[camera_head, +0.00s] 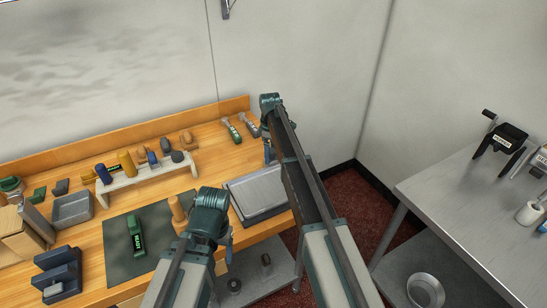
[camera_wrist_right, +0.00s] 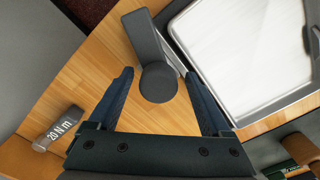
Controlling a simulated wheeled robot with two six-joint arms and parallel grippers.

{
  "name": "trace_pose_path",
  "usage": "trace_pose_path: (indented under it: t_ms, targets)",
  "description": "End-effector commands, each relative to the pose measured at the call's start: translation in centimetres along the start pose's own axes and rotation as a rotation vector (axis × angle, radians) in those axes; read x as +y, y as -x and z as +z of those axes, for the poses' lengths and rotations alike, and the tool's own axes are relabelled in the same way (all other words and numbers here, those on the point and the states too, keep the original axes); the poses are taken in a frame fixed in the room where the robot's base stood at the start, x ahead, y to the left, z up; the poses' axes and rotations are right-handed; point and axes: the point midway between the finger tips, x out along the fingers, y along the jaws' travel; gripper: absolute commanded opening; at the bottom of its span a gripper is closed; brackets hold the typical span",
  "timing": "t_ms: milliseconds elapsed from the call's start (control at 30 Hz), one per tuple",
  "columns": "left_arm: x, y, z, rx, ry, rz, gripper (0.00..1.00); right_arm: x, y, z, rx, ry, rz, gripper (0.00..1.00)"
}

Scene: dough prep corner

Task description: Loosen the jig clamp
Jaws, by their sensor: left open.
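In the right wrist view a dark grey clamp-like piece (camera_wrist_right: 158,85), with a flat arm and a round end, stands at the corner of a grey-framed jig or tray (camera_wrist_right: 250,60) with a pale plate. I take it to be the jig clamp. My right gripper (camera_wrist_right: 158,75) is open, its fingers on either side of the round end with gaps showing. In the head view the tray (camera_head: 258,190) lies at the bench's right end; the right gripper (camera_head: 268,155) is beside it, and my arm hides the clamp. My left gripper (camera_head: 228,256) is open, low near the bench's front edge.
A grey tool marked "20 N m" (camera_wrist_right: 58,128) lies left of the right gripper. A green tool (camera_head: 136,234) lies on a dark mat (camera_head: 120,262). A pale rack (camera_head: 125,182) holds several tools behind it. A steel table (camera_head: 450,205) stands at right beyond a floor gap.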

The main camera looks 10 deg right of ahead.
Motion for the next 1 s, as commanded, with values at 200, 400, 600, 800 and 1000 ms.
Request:
trace_pose_path:
  t_ms: [200, 400, 600, 800, 1000]
  targets:
    - [0.0, 0.3, 0.0, 0.000, 0.000, 0.000, 0.69, 0.1, 0.3, -0.1, 0.001, -0.001, 0.002, 0.82]
    - [-0.3, 2.8, 0.2, 0.000, 0.000, 0.000, 0.69, 0.1, 2.8, -0.1, 0.002, -0.002, 0.002, 0.82]
    - [-0.3, 3.0, 0.2, 0.000, 0.000, 0.000, 0.69, 0.1, 3.0, -0.1, 0.002, -0.002, 0.002, 0.82]
    - [-0.3, 3.0, 0.2, 0.000, 0.000, 0.000, 0.69, 0.1, 3.0, -0.1, 0.002, -0.059, 0.002, 0.82]
    - [-0.3, 3.0, 0.2, 0.000, 0.000, 0.000, 0.69, 0.1, 3.0, -0.1, 0.002, -0.372, 0.002, 0.82]
